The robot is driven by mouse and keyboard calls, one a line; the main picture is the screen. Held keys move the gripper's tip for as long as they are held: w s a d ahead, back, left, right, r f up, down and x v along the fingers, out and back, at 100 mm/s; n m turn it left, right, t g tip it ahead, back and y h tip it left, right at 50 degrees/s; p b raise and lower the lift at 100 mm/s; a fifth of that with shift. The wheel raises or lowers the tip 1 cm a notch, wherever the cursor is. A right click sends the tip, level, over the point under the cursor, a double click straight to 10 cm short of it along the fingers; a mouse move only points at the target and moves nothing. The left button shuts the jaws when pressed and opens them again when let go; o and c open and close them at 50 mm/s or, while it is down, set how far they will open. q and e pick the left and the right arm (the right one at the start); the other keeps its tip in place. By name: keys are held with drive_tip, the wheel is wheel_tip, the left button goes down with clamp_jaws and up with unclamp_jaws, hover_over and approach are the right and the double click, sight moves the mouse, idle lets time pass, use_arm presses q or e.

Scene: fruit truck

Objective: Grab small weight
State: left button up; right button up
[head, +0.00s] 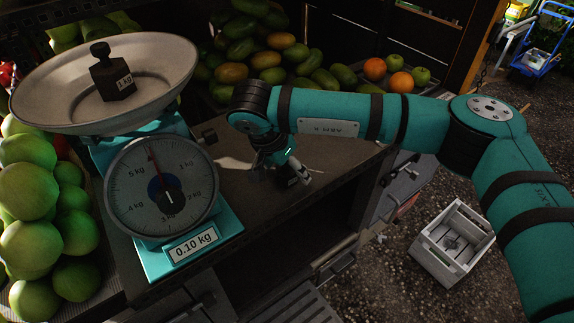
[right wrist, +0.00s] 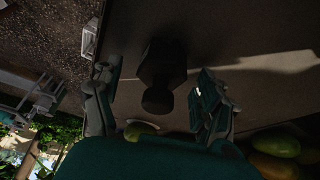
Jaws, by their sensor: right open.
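A small dark weight with a knob (right wrist: 162,75) shows in the right wrist view, on the dark counter between my right gripper's spread fingers. My right gripper (head: 282,175) is open and low over the counter, right of the scale in the head view; its fingers also show in the right wrist view (right wrist: 157,105). I cannot tell whether the fingers touch the weight. In the head view the gripper mostly hides that spot. A larger dark weight marked 1 kg (head: 112,78) stands in the scale's pan (head: 165,65). My left gripper is not in view.
The teal scale (head: 215,225) stands on the counter (head: 335,155), its label reading 0.10 kg. Green fruit (head: 35,190) is piled at left. Mangoes (head: 235,73), oranges (head: 375,68) and green apples lie behind. A crate (head: 452,243) is on the ground at right.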

drive_tip(key=shift+a, duration=0.1)
drive_tip(key=shift+c, duration=0.8)
clamp_jaws()
drive_tip(key=shift+r, duration=0.15)
